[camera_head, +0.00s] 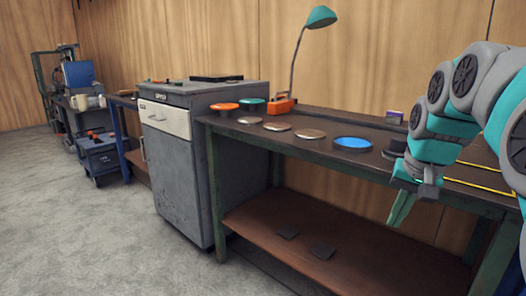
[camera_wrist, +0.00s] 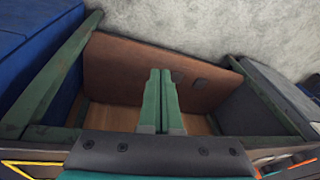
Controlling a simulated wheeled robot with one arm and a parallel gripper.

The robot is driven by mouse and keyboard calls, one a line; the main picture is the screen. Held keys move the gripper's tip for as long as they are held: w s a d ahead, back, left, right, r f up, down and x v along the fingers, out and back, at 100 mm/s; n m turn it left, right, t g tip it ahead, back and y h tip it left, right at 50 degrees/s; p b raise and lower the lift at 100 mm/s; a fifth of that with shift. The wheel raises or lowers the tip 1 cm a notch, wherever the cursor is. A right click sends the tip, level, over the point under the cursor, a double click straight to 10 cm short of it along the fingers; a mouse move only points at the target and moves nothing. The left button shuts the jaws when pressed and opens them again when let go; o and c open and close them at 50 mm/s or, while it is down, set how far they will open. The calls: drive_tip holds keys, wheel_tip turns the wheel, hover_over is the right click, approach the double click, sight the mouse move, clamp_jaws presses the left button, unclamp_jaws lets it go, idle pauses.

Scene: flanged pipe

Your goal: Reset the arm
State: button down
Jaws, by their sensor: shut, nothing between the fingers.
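My arm (camera_head: 455,105) enters at the right of the head view, grey and teal, bent over the right part of the workbench. My gripper (camera_head: 400,212) hangs at its end in front of the bench's front edge, with its green fingers pointing down. In the wrist view the two green fingers of my gripper (camera_wrist: 161,72) lie side by side, shut with nothing between them. Behind them the wrist view shows the bench's brown lower shelf (camera_wrist: 120,62).
The workbench (camera_head: 300,152) carries several discs, including a blue one (camera_head: 352,143) and an orange one (camera_head: 224,106), an orange box (camera_head: 280,106) and a teal lamp (camera_head: 321,17). A grey cabinet (camera_head: 180,180) stands at its left. The floor (camera_head: 70,230) in front is clear.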

drive_tip(key=s+a+f+n+g, duration=0.1)
drive_tip(key=s+a+f, duration=0.3)
drive_tip(key=s, duration=0.5)
drive_tip(key=s+a+f+n+g, duration=0.2)
drive_tip(key=s+a+f, duration=0.2)
drive_tip(key=s+f, duration=0.5)
drive_tip(key=s+a+f+n+g, duration=0.1)
drive_tip(key=s+a+f, duration=0.3)
drive_tip(key=s, duration=0.5)
wheel_tip(320, 180, down, 3)
drive_tip(key=shift+a+r+n+g, duration=0.1)
drive_tip(key=shift+a+n+g, duration=0.3)
drive_tip(key=shift+n, duration=0.4)
